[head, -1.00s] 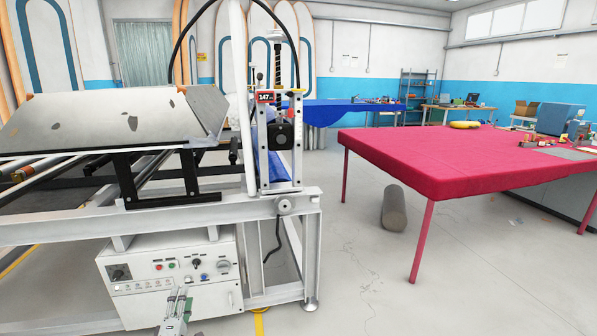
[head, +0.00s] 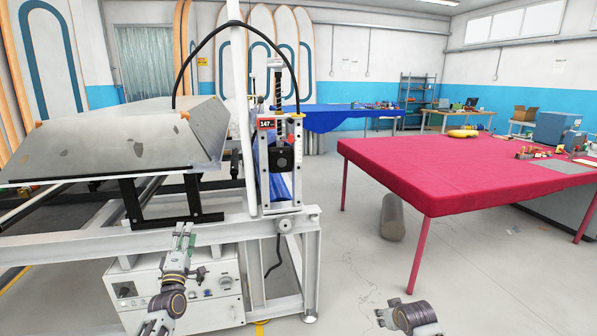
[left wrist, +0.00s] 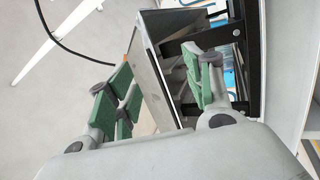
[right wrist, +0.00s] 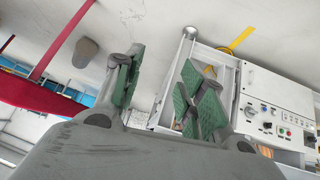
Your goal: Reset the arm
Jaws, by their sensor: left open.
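My left gripper (head: 184,236) is raised in front of the machine's white control box in the head view. In the left wrist view its green-padded fingers (left wrist: 162,88) are apart with nothing between them. Part of my right arm (head: 410,316) shows at the bottom of the head view, right of the machine. In the right wrist view the right gripper's green-padded fingers (right wrist: 160,88) are spread and empty, above the floor.
The white-framed machine (head: 60,240) with a grey slanted plate (head: 120,145) and control box (head: 215,310) stands close at left. A red-covered table (head: 450,175) is at right, a grey cylinder (head: 393,218) beneath it. Bare floor (head: 350,285) lies between.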

